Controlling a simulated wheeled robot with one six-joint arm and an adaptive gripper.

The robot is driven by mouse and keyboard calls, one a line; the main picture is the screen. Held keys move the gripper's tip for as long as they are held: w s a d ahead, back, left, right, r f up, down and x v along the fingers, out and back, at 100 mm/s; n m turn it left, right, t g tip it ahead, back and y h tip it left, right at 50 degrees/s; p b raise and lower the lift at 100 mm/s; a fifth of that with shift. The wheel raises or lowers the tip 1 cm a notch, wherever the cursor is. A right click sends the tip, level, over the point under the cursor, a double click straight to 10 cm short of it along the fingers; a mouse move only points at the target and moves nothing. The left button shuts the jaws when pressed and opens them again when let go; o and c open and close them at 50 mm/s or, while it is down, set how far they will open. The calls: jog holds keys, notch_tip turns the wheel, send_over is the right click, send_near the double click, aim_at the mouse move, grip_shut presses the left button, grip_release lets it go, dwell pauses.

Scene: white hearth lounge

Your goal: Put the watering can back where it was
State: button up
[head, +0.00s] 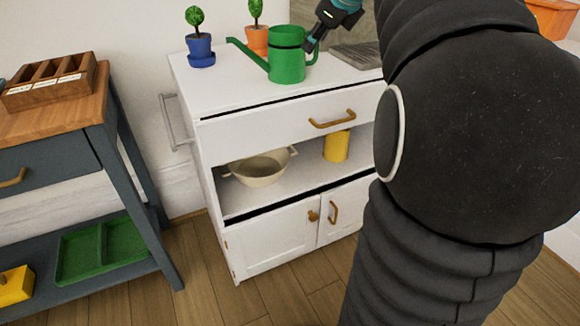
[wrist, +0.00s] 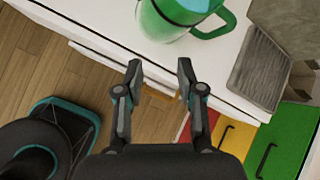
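The green watering can (head: 286,62) stands upright on the white cabinet's top (head: 225,85), its spout pointing left in the head view. In the wrist view the can (wrist: 175,22) is at the top edge, partly cut off, with its handle (wrist: 218,22) towards the right. My gripper (wrist: 158,68) is open and empty, its two fingers apart. In the wrist view its fingertips are short of the can and not around it. In the head view my gripper (head: 312,42) shows just right of the can, beside its handle; whether it touches cannot be told there.
A blue pot plant (head: 201,50) and an orange pot plant (head: 257,40) stand left of and behind the can. A grey ribbed item (head: 357,56) lies to the right. A bowl (head: 260,170) and a yellow canister (head: 336,147) sit on the shelf below. The front left top is clear.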

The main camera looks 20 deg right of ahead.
jog(key=s+a+f+n+g, duration=0.1)
jog(key=s+a+f+n, duration=0.8)
jog(key=s+f+n, duration=0.2)
jog(key=s+a+f+n+g, duration=0.1)
jog(key=s+a+f+n, duration=0.8)
jog(key=s+n, duration=0.6)
jog(key=f+n, duration=0.2)
jog(key=shift+s+n+g+h, duration=0.2)
jog(key=shift+n+g+h, duration=0.1)
jog(key=shift+n+h, duration=0.1)
